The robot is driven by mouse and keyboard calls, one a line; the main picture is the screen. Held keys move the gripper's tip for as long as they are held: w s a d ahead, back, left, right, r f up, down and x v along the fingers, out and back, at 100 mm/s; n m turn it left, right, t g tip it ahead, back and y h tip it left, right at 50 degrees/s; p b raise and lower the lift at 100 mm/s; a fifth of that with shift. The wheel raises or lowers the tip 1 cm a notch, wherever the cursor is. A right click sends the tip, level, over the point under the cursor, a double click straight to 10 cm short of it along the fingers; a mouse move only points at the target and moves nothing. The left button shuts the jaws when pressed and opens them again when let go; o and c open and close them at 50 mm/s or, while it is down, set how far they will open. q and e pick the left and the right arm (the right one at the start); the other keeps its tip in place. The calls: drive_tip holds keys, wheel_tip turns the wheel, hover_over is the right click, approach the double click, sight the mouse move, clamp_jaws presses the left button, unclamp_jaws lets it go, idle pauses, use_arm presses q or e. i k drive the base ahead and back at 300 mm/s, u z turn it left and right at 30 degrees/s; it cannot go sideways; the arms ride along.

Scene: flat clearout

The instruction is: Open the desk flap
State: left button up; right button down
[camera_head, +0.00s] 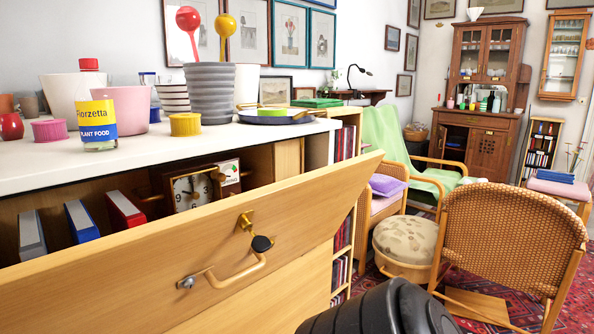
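The desk flap (130,265) is a pale wooden panel across the lower left of the head view. It is tilted outward from the desk front, and its top edge stands apart from the white desk top (160,150). Its front carries a wooden bar handle (240,272) and a brass lock plate with a dark round knob or key head (262,243). Behind it, the compartment shows binders (82,222) and a clock (192,190); its lower part is hidden by the flap. Neither gripper can be made out.
The desk top holds a yellow-labelled bottle (97,122), several pots, and a dark pan (285,117). A wicker chair (510,240) and a round stool (405,240) stand right of the flap. A dark ribbed shape fills the bottom edge.

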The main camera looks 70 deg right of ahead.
sight(131, 281)
drive_tip(key=k, duration=0.35)
drive_tip(key=z, duration=1.3)
